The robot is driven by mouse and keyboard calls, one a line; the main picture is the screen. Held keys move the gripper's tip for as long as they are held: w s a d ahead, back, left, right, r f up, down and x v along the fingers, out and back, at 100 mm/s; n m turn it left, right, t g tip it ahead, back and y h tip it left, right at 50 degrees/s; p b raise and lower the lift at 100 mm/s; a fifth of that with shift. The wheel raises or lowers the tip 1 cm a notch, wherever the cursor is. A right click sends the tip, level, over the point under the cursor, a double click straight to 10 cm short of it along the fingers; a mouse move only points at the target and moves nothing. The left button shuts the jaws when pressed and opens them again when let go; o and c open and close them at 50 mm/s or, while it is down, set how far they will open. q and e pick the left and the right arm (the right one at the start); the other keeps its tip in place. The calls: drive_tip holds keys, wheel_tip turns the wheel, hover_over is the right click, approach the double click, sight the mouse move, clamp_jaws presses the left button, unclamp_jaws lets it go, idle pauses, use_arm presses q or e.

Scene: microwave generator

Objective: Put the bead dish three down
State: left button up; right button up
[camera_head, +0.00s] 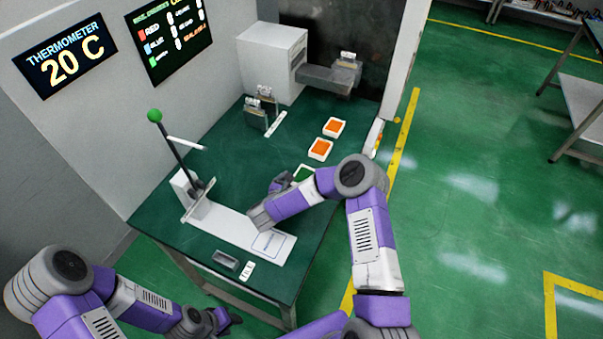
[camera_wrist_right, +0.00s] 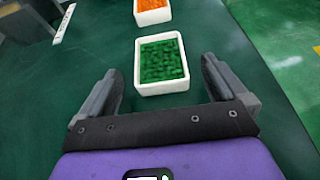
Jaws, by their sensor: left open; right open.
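A white square dish of green beads (camera_wrist_right: 162,89) stands on the dark green table, centred ahead of my right gripper (camera_wrist_right: 160,67). The gripper's two fingers are open, one on each side of the dish's near end, with nothing held. In the head view my right forearm partly hides this green dish (camera_head: 304,167). Two white dishes with orange beads, a nearer one (camera_head: 320,157) and a farther one (camera_head: 334,135), stand beyond it in a row. I see no number on any dish. My left gripper (camera_head: 228,319) is open and empty, low in front of the table.
A white-based stand with a green-knobbed lever (camera_head: 154,115) rises at the table's left. A white box (camera_head: 268,70) with a grey arm-like part (camera_head: 330,78) stands at the back. Small metal clips (camera_head: 258,110) stand before it. A white plate (camera_head: 245,233) lies near the front.

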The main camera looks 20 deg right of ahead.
sight(303, 177)
drive_tip(key=x, duration=0.5)
drive_tip(key=c, duration=1.2)
